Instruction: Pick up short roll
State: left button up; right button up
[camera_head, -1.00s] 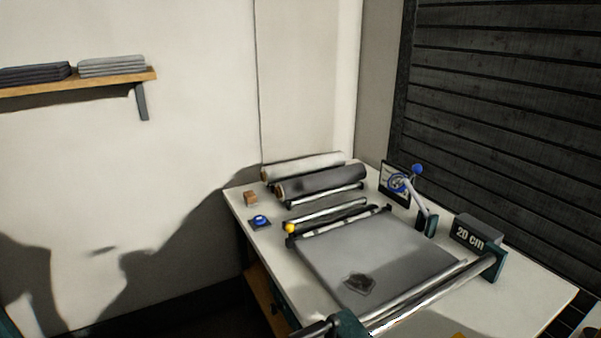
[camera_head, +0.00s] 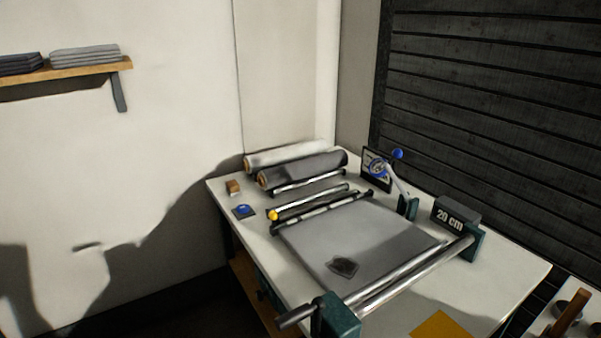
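Two rolls lie side by side at the back left of the white table (camera_head: 225,205). The rear one is a light grey roll (camera_head: 290,155). The front one is a dark grey roll (camera_head: 305,168) with a brown core end. The dark roll looks slightly shorter, but I cannot tell for sure which one is the short roll. Neither of my grippers is in view, and nothing is touching the rolls.
A grey sheet (camera_head: 350,235) with a dark patch (camera_head: 343,266) lies mid-table between metal bars. A "20 cm" block (camera_head: 453,214), a blue-knobbed lever (camera_head: 397,155), a small brown block (camera_head: 233,187) and a blue item (camera_head: 243,211) stand around. A wall shelf (camera_head: 90,68) holds folded cloths.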

aim_at(279, 175)
jog(key=i+j, duration=0.2)
jog(key=j, duration=0.15)
jog(key=i+j+z, duration=0.1)
jog(key=j, duration=0.3)
jog(key=i+j, duration=0.2)
jog(key=j, duration=0.15)
jog(key=i+j, duration=0.2)
jog(key=j, duration=0.2)
jog(key=i+j+z, duration=0.1)
jog(key=j, duration=0.25)
jog(key=i, duration=0.05)
